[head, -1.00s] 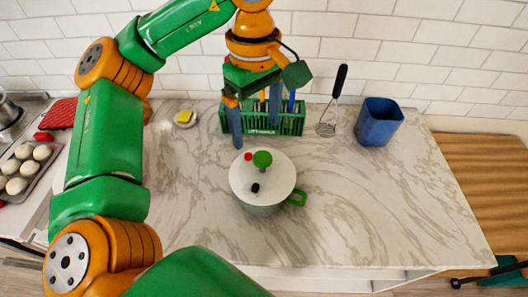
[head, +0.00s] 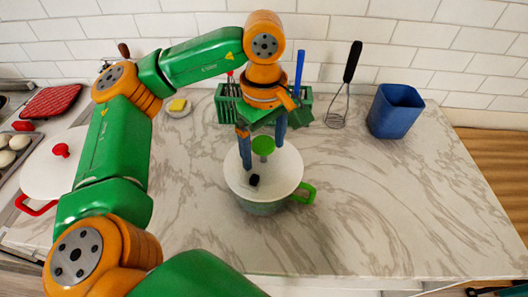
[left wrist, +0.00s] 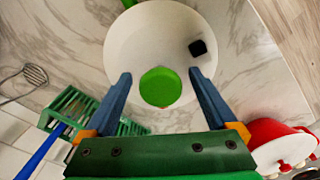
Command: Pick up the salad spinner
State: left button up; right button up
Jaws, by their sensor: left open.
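The salad spinner (head: 285,178) stands upright on the marble counter, with a white lid, a green top knob (head: 263,145), a small black button and a green side handle (head: 304,193). My left gripper (head: 262,153) points down over the lid, open and empty. In the left wrist view, the green knob (left wrist: 160,87) lies between the two blue fingers of my left gripper (left wrist: 160,75), with a gap on each side. The white lid (left wrist: 150,40) shows beyond them. My right gripper is not in view.
A green dish rack (head: 228,108) stands just behind my gripper. A whisk (head: 345,95) and a blue container (head: 395,110) stand to its right. A white pot with a red knob (head: 55,178) is at the left. The counter right of the spinner is clear.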

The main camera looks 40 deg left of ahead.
pick_arm(q)
jog(key=shift+f, duration=0.5)
grip_shut()
jog(key=shift+r, duration=0.1)
